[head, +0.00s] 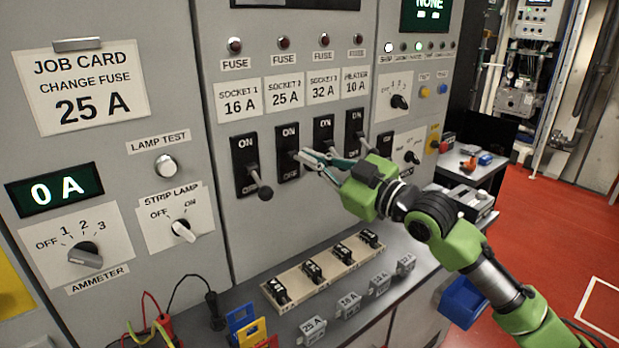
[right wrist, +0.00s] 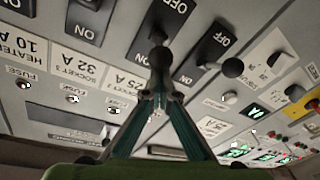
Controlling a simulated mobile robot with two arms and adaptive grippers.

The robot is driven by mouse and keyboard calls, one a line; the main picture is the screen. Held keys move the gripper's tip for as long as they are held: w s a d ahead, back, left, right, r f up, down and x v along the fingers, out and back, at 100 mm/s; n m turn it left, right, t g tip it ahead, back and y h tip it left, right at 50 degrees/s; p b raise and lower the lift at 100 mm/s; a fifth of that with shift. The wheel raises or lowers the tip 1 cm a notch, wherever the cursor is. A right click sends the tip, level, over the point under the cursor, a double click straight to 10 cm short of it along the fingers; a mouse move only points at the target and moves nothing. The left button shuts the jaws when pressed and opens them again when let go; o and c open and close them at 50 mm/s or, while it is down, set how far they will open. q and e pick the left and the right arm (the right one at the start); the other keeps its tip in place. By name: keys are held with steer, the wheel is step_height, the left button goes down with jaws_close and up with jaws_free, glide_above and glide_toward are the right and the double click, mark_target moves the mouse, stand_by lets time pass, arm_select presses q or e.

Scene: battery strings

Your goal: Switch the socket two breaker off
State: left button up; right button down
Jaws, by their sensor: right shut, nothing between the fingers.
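The socket two breaker (head: 287,143) is a black plate marked ON at the top and OFF at the bottom, below the "SOCKET 2 25 A" label (head: 285,93). My right gripper (head: 302,157) is in front of it, coming from the right, its fingers together and empty. In the right wrist view, which is upside down, the fingertips (right wrist: 158,76) meet just short of a dark lever knob (right wrist: 158,37). Contact cannot be told. My left gripper is out of view.
The socket one breaker (head: 243,155) is close on the left, its lever knob (head: 265,192) sticking out and down. The socket three breaker (head: 323,127) and heater breaker (head: 354,120) are on the right. Below is a bench with a wooden fuse rack (head: 318,278).

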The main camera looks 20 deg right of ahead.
mark_target(308, 168)
step_height(308, 168, down, 3)
steer(key=t+y+b, duration=0.1)
steer(key=t+b, duration=0.1)
steer(key=b, duration=0.2)
steer(key=shift+s, duration=0.1)
steer(key=shift+d+n+b, duration=0.1)
steer(key=shift+n+b, duration=0.2)
steer(key=shift+b, duration=0.05)
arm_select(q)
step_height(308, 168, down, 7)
arm_select(e)
steer(key=shift+f, duration=1.15)
